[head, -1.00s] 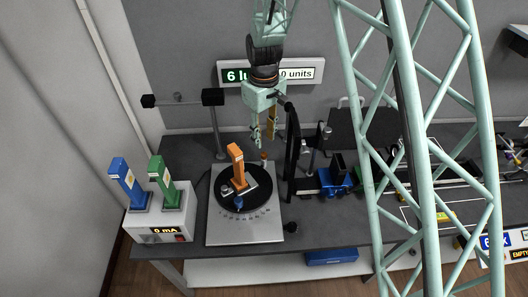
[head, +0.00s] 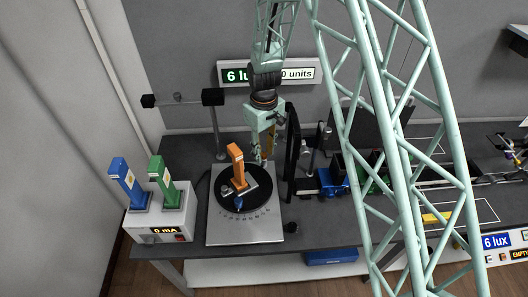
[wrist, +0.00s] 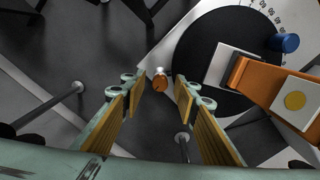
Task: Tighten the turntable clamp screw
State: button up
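The turntable is a black disc (head: 226,196) with a degree scale on a light plate (head: 245,235). A small orange screw (wrist: 160,82) with a dark mark on its head sits by the plate's corner in the wrist view. In the head view it is hidden by my gripper (head: 262,157), which hangs over the plate's far right corner. In the wrist view my gripper (wrist: 158,86) is open, with its yellow-padded fingers on either side of the screw. The fingers appear apart from it; their height above it is hard to tell.
An orange block-like mount (head: 237,166) stands on the disc, close to my gripper. A blue knob (head: 238,203) sits at the disc's front edge. A black upright panel (head: 292,145) stands just right of my gripper. A power box (head: 160,227) with blue and green holders is at left.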

jog(key=c, duration=0.8)
jog(key=shift+c, duration=0.2)
jog(key=shift+m+b, duration=0.35)
jog(key=shift+m, duration=0.25)
jog(key=m+b, duration=0.1)
jog(key=m, duration=0.2)
jog(key=shift+m+b, duration=1.25)
jog(key=shift+m, duration=2.05)
jog(key=o, duration=0.8)
